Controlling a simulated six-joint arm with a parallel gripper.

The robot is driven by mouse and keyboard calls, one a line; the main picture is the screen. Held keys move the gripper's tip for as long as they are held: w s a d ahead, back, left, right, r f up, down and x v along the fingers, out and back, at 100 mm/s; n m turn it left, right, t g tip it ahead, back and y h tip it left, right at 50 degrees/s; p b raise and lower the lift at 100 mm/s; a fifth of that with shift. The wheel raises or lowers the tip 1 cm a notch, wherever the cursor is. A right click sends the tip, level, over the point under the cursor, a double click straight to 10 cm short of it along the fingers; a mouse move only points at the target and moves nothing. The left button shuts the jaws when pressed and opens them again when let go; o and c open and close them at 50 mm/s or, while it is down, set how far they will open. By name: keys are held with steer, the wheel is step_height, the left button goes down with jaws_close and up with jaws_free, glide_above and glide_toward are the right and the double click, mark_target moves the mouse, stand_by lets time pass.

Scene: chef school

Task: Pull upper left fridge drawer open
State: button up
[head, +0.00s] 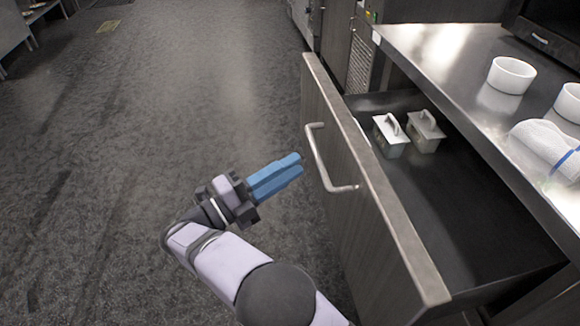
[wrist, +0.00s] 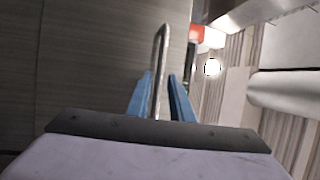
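The fridge drawer (head: 375,205) is pulled out from under the counter, and its inside shows. Its metal bar handle (head: 322,160) is on the front face. My gripper (head: 296,166) is in front of the handle, its blue fingers pointing at the drawer face, and a small gap seems to lie between the fingertips and the bar. In the wrist view, the fingers are apart (wrist: 160,98) and the handle (wrist: 160,55) shows between them in line of sight. I see no grip on the bar. The drawer front (wrist: 95,50) fills the left of that view.
Two metal containers with handles (head: 389,136) (head: 425,131) stand in the drawer's far end. The steel counter (head: 430,50) above carries white bowls (head: 511,75) and a rolled white towel (head: 548,142). The dark floor (head: 180,100) left of the drawer is clear.

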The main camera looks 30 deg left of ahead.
jaws_close()
step_height(320, 180, up, 19)
steer(key=w+a+r+n+g+y+p, duration=0.1)
steer(key=w+a+r+n+y+p, duration=0.1)
steer(key=w+n+y+p, duration=0.45)
steer(key=w+a+r+n+g+y+p, duration=0.1)
steer(key=w+a+r+n+y+p, duration=0.15)
steer(key=w+p, duration=0.5)
steer(key=w+a+r+n+g+y+p, duration=0.1)
steer(key=w+a+n+y+p, duration=0.2)
steer(key=w+y+p, duration=0.45)
steer(key=d+f+n+g+h+p, duration=0.1)
steer(key=d+f+g+p, duration=0.3)
steer(key=d+g+p, duration=0.15)
steer(key=d+f+n+g+h+p, duration=0.1)
steer(key=d+f+g+h+p, duration=0.2)
steer(key=d, duration=0.4)
steer(key=s+d+m+g+h+p, duration=0.1)
steer(key=s+d+g+h+p, duration=0.1)
steer(key=s+d+g+p, duration=1.15)
steer(key=s+d+f+t+b, duration=0.2)
steer(key=d+f, duration=0.4)
steer(key=f, duration=0.4)
steer(key=shift+f+t+b, duration=0.35)
steer(key=shift+t+b, duration=0.25)
steer(key=shift+b, duration=0.5)
